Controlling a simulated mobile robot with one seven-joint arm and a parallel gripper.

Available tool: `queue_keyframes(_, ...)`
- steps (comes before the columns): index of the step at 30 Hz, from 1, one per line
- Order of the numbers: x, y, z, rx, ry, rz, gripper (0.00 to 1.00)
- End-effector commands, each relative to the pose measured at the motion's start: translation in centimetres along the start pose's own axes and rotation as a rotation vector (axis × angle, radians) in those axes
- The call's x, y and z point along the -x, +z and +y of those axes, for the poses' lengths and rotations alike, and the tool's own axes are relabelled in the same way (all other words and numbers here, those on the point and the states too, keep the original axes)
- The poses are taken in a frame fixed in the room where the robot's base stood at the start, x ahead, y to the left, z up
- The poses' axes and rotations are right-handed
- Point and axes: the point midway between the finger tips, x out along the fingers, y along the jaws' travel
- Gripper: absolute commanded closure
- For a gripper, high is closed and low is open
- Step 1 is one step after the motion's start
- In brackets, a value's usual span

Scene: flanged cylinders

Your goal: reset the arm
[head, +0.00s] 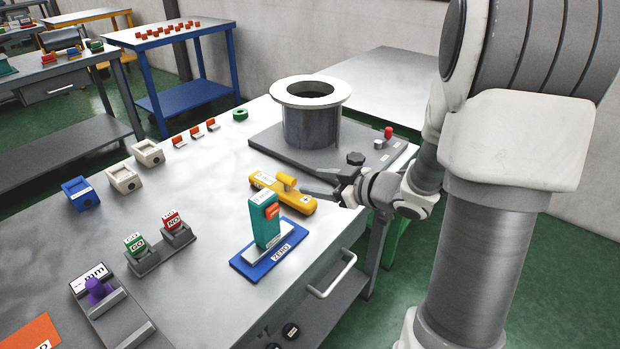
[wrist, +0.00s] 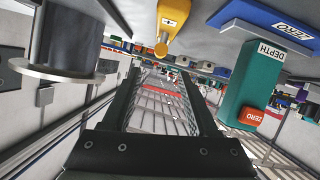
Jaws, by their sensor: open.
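My arm comes down at the right of the head view, and my gripper (head: 312,188) points left at the table's near right side. The wrist view shows its two dark fingers (wrist: 163,72) spread apart with nothing between them. A yellow device (head: 283,193) with a rounded knob lies just beyond the fingertips; in the head view I cannot tell whether they touch it. It also shows in the wrist view (wrist: 172,22), clear of the fingers. A teal depth gauge (head: 264,219) with an orange block stands on a blue ZERO base (head: 268,252), nearer the front edge.
A flanged cylinder (head: 311,114) stands on a grey plate (head: 268,140) behind my gripper, with a red-topped knob (head: 388,133) at its right. GO and NO gauges (head: 173,222), a purple piece (head: 97,291) and small holders (head: 80,193) occupy the table's left.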

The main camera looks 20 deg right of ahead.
Motion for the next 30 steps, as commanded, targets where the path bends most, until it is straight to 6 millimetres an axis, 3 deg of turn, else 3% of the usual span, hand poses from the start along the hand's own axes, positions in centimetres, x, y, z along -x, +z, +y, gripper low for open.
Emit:
queue_keyframes(15,0.0,-0.7,0.3,0.014,0.02,-0.015,0.41)
queue_keyframes(23,1.5,-5.7,2.7,0.093,0.219,-0.169,0.41)
queue_keyframes(30,5.4,-10.6,2.6,0.083,0.396,-0.344,0.41)
